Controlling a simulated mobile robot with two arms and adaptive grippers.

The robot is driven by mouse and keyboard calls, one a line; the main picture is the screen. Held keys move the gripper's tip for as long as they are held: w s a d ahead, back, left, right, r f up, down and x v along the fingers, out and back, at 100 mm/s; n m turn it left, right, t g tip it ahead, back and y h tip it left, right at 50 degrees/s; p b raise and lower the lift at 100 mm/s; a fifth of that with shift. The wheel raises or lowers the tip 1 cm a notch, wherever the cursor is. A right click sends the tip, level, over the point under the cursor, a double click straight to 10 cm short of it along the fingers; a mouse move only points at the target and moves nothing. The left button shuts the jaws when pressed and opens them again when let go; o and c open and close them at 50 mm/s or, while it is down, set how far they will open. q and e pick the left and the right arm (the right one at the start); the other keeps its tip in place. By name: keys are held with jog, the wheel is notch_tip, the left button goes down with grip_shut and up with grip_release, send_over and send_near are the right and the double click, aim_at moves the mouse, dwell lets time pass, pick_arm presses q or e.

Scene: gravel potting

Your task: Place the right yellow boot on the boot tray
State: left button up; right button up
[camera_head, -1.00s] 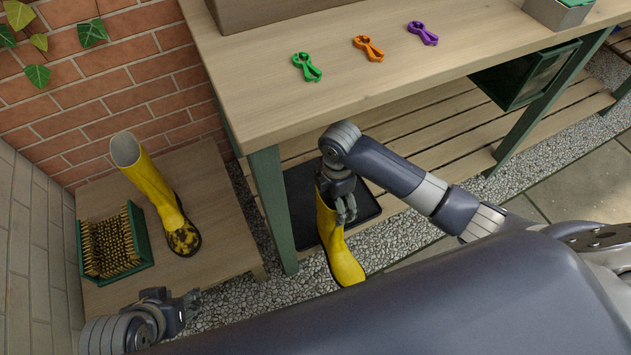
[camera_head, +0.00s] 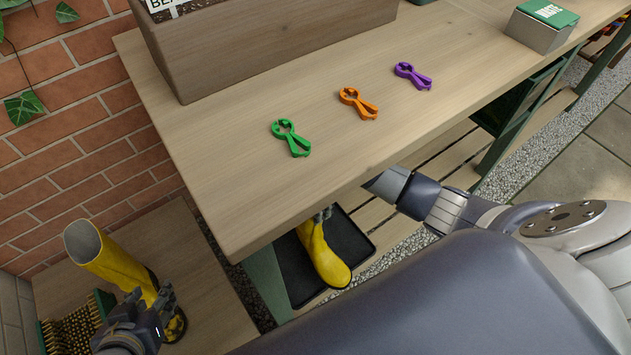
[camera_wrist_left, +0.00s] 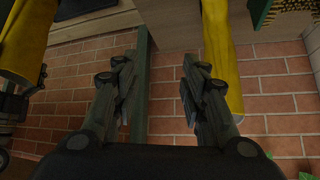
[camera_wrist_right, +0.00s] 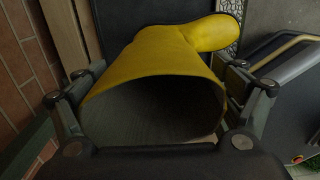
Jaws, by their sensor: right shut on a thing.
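The right yellow boot (camera_head: 325,256) is held in my right gripper (camera_head: 323,214), its toe pointing toward the front. Its upper shaft is hidden by the bench top in the head view. In the right wrist view my fingers are on both sides of the boot's open top (camera_wrist_right: 155,110). The boot is over the black boot tray (camera_head: 352,238); I cannot tell whether its sole touches. The other yellow boot (camera_head: 105,258) stands on the low wooden platform at left. My left gripper (camera_head: 152,298) is open and empty in front of it; its spread fingers show in the left wrist view (camera_wrist_left: 158,80).
The bench top (camera_head: 230,185) overhangs the tray and carries green (camera_head: 291,138), orange (camera_head: 357,103) and purple (camera_head: 412,76) clips and a wooden planter (camera_head: 250,45). A green bench leg (camera_head: 268,283) stands left of the tray. A boot brush (camera_head: 75,330) sits at lower left.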

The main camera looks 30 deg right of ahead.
pick_arm(q)
jog(key=w+d+r+t+h+b, duration=0.2)
jog(key=w+r+t, duration=0.3)
jog(key=r, duration=0.4)
jog(key=w+d+r+t+h+b, duration=0.25)
jog(key=r+t, duration=0.35)
jog(key=r, duration=0.3)
jog(key=s+r+t+b, duration=0.1)
jog(key=s+r+t, duration=0.2)
jog(key=r+t, duration=0.3)
notch_tip(320, 180, up, 3)
jog(key=shift+s+d+f+m+h+b, duration=0.2)
jog(key=shift+m+h+b, duration=0.1)
jog(key=shift+m+h, duration=0.15)
pick_arm(e)
jog(key=w+d+f, duration=0.4)
jog(key=w+d, duration=0.3)
jog(key=w, duration=0.2)
jog(key=shift+f, duration=0.15)
jog(key=shift+f, duration=0.1)
jog(key=o, duration=1.9)
jog(key=shift+f, duration=0.1)
pick_arm(q)
jog(key=shift+a, duration=0.1)
